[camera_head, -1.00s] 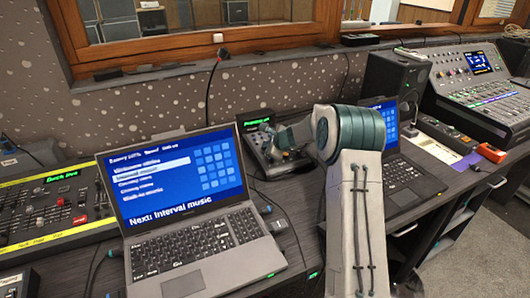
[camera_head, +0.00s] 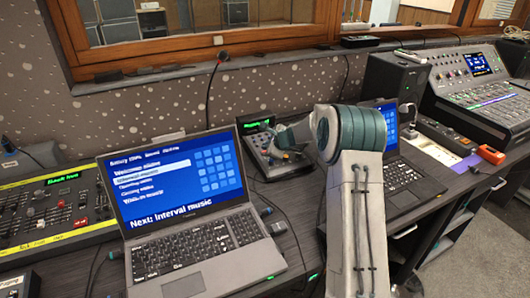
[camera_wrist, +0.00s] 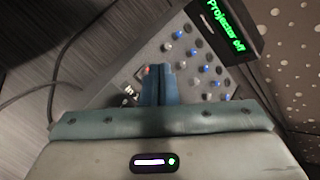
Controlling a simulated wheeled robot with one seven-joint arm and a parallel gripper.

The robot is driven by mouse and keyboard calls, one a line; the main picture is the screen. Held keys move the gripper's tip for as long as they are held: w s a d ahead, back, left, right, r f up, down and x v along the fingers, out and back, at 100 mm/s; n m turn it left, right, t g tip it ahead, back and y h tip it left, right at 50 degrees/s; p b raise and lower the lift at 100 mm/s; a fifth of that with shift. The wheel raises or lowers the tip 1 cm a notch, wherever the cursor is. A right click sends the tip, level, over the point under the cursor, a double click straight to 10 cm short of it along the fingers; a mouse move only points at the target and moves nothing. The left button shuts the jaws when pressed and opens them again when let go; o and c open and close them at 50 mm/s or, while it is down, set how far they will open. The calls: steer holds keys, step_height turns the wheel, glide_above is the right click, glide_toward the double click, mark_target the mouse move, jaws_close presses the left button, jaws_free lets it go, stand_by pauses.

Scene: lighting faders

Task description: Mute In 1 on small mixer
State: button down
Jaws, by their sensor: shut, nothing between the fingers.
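The small mixer (camera_head: 255,140) stands on the desk behind the left laptop, partly hidden by my arm in the head view. In the wrist view its grey panel (camera_wrist: 200,42) has rows of blue and white knobs, and a green display (camera_wrist: 222,30) reads "Projector off". My gripper (camera_wrist: 160,68) is shut and empty, its blue fingers over the lower-left part of the panel. A small red-lit spot (camera_wrist: 147,70) shows just left of the fingertips. I cannot tell whether the fingertips touch the panel, and they cover part of it. Channel labels are too small to read.
A laptop (camera_head: 190,230) showing "Next: Interval music" stands in front of the mixer. A yellow-edged fader desk (camera_head: 50,215) is at the left. A second laptop (camera_head: 410,180), a speaker (camera_head: 393,80) and a large console (camera_head: 485,95) are at the right. Cables lie around the mixer.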

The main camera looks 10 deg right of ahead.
steer(key=shift+s+d+r+p, duration=0.15)
steer(key=shift+r+p, duration=0.8)
steer(key=shift+r, duration=0.5)
steer(key=shift+s+a+r+p, duration=0.15)
steer(key=shift+r+p, duration=0.75)
steer(key=shift+r, duration=0.5)
